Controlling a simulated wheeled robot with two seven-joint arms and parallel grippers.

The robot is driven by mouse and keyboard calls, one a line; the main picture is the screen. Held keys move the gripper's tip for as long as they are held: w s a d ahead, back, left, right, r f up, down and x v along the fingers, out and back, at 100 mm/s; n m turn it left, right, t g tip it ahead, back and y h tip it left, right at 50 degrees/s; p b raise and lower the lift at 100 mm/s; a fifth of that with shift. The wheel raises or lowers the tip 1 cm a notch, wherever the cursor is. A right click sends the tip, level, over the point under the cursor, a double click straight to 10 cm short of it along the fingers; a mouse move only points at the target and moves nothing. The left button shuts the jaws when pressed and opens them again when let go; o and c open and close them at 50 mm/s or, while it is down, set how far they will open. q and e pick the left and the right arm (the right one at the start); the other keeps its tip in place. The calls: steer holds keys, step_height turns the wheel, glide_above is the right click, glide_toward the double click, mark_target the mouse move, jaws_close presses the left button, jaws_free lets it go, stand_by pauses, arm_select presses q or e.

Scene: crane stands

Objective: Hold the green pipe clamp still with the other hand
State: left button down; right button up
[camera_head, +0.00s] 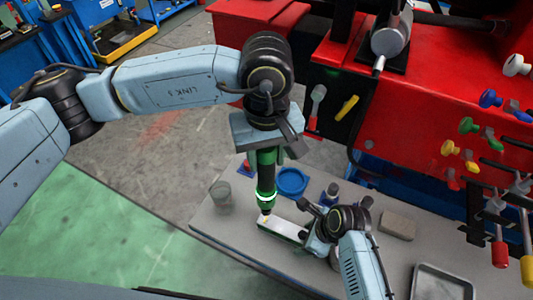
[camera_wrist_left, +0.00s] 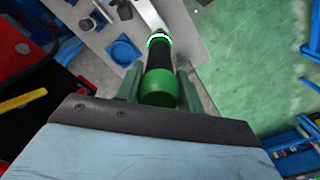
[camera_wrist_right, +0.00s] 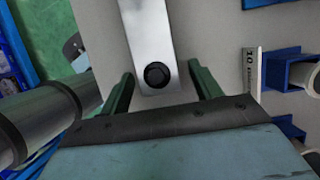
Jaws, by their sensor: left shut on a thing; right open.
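My left gripper (camera_head: 266,152) points down and is shut on a green and black cylindrical tool (camera_head: 266,180) with a bright white ring. The tool also shows between the fingers in the left wrist view (camera_wrist_left: 157,80). Its lower tip is at the left end of a pale metal bar (camera_head: 283,231) on the table. My right gripper (camera_head: 308,236) is open at the bar's right end. In the right wrist view, the bar (camera_wrist_right: 147,35), with a dark round bolt (camera_wrist_right: 157,75), lies between the spread fingers (camera_wrist_right: 162,85). I cannot tell which part is the green pipe clamp.
A blue round dish (camera_head: 292,182) and a grey cup (camera_head: 221,193) stand on the grey table (camera_head: 225,225). A tan block (camera_head: 397,225) and a metal tray (camera_head: 441,283) lie to the right. A red machine (camera_head: 430,95) with coloured knobs stands behind.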

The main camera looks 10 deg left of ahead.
arm_select(q)
steer(key=shift+r, duration=0.1)
arm_select(e)
steer(key=v, duration=1.2)
